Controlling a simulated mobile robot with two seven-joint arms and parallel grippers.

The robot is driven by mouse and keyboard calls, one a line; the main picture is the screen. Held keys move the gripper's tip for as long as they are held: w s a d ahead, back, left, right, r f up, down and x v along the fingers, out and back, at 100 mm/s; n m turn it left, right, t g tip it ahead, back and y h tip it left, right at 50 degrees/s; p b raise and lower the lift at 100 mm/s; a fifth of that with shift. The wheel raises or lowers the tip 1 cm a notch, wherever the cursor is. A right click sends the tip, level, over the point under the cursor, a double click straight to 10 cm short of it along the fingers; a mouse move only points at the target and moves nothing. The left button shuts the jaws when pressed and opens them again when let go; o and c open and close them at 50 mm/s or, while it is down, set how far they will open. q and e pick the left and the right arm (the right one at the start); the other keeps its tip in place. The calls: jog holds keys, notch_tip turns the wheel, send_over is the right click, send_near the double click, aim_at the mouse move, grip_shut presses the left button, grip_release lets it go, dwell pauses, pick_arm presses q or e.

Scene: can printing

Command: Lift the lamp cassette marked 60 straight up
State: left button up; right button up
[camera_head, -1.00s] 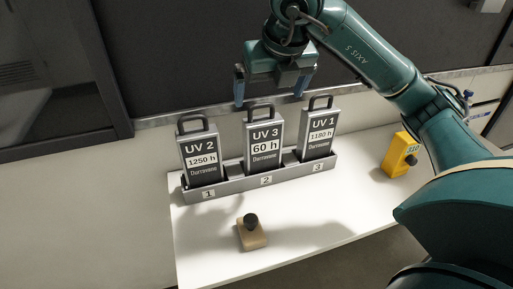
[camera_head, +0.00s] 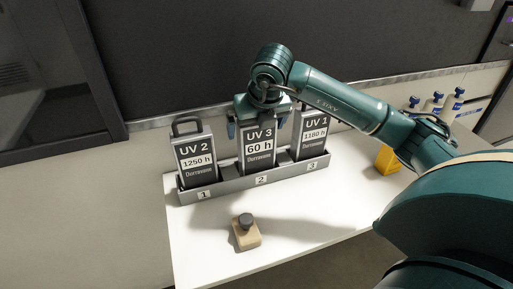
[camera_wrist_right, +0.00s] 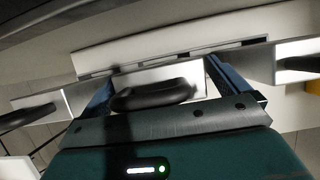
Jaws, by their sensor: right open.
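The lamp cassette marked UV 3, 60 h (camera_head: 260,148), is a grey upright box in slot 2 of the grey rack (camera_head: 235,188). My right gripper (camera_head: 258,120) is at its top and hides its handle in the head view. In the right wrist view, the open fingers (camera_wrist_right: 158,75) are on either side of the black loop handle (camera_wrist_right: 155,95). I cannot tell if they touch it. The UV 2, 1250 h cassette (camera_head: 196,155) stands in slot 1 and the UV 1, 1180 h cassette (camera_head: 314,133) in slot 3. My left gripper is out of view.
A beige block with a dark knob (camera_head: 247,237) is on the white table (camera_head: 205,240) in front of the rack. A yellow object (camera_head: 387,160) stands to the right, partly behind my right arm. Several blue-capped bottles (camera_head: 436,103) stand farther back.

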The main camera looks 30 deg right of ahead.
jog(key=shift+c, duration=0.4)
jog(key=shift+w, duration=0.1)
jog(key=c, duration=1.6)
